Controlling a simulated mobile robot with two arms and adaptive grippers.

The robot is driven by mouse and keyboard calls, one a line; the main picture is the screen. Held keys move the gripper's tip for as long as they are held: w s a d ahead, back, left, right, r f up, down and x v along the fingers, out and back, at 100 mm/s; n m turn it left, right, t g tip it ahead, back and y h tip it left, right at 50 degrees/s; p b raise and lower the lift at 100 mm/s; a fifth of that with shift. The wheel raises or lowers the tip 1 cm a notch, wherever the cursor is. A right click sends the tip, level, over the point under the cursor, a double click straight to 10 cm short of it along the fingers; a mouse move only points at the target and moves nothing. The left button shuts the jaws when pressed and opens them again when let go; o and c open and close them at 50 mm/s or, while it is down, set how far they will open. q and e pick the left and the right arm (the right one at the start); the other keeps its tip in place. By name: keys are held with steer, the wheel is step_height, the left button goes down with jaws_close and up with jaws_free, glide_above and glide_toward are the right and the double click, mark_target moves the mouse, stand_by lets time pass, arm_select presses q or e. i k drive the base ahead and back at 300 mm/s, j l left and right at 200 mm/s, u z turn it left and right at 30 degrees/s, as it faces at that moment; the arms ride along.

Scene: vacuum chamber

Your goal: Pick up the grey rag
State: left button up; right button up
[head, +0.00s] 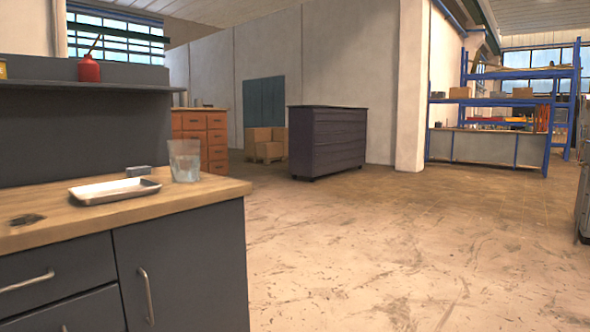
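I cannot make out a grey rag for certain in the head view. A small dark, flat patch (26,220) lies on the wooden worktop (95,220) at the left; I cannot tell what it is. A shallow metal tray (115,190) sits on the worktop and looks empty. A small grey block-like thing (138,171) is just behind the tray. A clear glass (184,160) stands upright to the right of the tray. Neither of my grippers is in view.
The worktop tops a dark grey cabinet (185,265) with drawers and a door. A red oil can (89,69) stands on the shelf (110,86) above. Beyond are a dark chest (327,142), cardboard boxes (265,143) and blue racking (500,120). The floor (400,250) at centre and right is clear.

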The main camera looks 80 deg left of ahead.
mark_target(138, 171)
steer(key=u, duration=3.4)
